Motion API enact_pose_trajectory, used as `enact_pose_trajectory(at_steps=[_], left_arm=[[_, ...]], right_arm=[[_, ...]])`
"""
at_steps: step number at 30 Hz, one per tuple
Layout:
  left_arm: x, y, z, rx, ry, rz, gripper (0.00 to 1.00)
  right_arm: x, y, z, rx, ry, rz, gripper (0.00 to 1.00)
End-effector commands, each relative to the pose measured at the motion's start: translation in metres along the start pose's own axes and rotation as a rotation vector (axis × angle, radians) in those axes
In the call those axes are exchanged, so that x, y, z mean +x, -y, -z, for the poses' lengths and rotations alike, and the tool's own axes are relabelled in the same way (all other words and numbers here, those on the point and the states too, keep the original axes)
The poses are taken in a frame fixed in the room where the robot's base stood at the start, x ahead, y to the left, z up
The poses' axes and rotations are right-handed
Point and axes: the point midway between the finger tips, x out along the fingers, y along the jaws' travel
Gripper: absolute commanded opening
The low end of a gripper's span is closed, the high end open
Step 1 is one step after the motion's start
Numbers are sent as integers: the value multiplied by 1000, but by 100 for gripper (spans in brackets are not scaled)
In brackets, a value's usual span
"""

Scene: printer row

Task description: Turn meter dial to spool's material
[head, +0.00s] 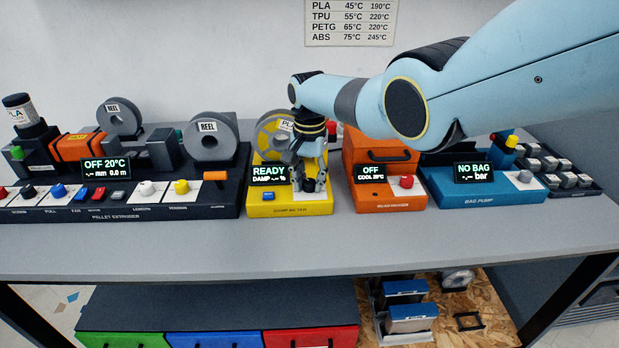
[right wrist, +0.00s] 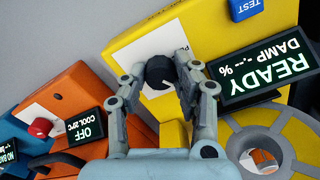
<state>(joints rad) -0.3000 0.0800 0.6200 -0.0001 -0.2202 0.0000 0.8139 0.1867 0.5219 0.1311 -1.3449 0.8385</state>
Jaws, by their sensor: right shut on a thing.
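The yellow damp meter (head: 262,207) stands on the bench, its screen (head: 269,174) reading READY, DAMP -.-- %. My right gripper (head: 314,184) reaches down over the meter's right side. In the right wrist view, my right gripper (right wrist: 163,82) is shut on the black dial (right wrist: 160,71), with a finger on each side. The dial has a white pointer mark; the labels around it are mostly hidden by the fingers. A spool (head: 270,132) with a yellow face and a label starting PLA sits at the back of the meter, partly behind my gripper. My left gripper is not in view.
An orange drier (head: 390,203) stands close on the right, its screen reading OFF. The blue bag pump (head: 480,206) is beyond it, and the pellet extruder (head: 120,211) is on the left. A wall chart (head: 350,25) lists PLA, TPU, PETG and ABS. The bench front is clear.

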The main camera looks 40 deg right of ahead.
Motion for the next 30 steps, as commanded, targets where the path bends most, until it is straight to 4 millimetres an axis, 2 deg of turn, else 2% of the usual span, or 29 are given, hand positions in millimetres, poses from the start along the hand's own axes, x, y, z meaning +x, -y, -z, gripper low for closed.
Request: enact_pose_trajectory(at_steps=[30], left_arm=[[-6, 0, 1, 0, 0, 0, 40]], right_arm=[[-1, 1, 1, -952, -4, 2, 0]])
